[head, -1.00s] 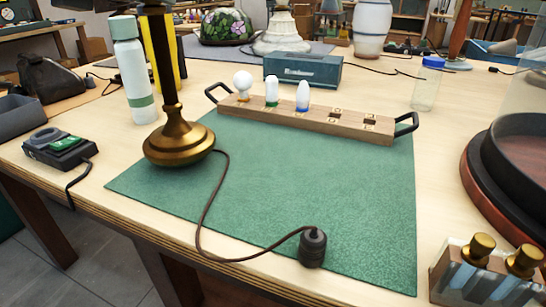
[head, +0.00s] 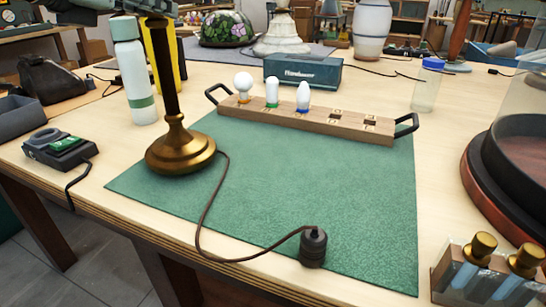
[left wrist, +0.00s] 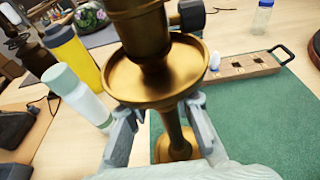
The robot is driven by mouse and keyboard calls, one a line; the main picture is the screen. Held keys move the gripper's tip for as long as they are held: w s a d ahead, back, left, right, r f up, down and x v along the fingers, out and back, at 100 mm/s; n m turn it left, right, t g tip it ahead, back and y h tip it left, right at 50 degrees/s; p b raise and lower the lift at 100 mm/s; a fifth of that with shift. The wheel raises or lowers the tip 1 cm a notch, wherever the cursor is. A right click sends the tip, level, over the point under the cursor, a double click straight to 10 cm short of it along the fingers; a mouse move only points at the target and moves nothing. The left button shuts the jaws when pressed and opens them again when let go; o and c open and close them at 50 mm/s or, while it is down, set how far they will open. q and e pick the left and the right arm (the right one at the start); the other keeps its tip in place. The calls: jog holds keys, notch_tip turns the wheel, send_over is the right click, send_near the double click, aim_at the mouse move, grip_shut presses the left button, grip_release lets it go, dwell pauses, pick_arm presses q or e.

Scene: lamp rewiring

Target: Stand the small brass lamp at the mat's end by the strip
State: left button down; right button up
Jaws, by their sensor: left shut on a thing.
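The small brass lamp (head: 181,147) stands nearly upright at the left end of the green mat (head: 330,205). Its round base overlaps the mat's left edge, close to the near-left end of the wooden strip (head: 318,121); I cannot tell whether the base touches down. My left gripper (head: 152,6) is at the top edge of the head view, at the lamp's upper stem. In the left wrist view its fingers (left wrist: 160,112) close around the stem below a wide brass dish (left wrist: 157,75). The lamp's upper part is out of the head view. My right gripper is not in view.
A dark cord runs from the lamp across the mat to a black socket (head: 313,246). A pale green bottle (head: 135,75) stands behind the lamp, and a meter (head: 60,147) lies left. The strip carries three bulbs (head: 272,91). The mat's middle is mostly clear.

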pick_arm(q)
jog(key=shift+f, duration=0.25)
dwell(0.4)
jog(key=c, duration=1.2)
grip_release()
jog(key=shift+f, duration=0.15)
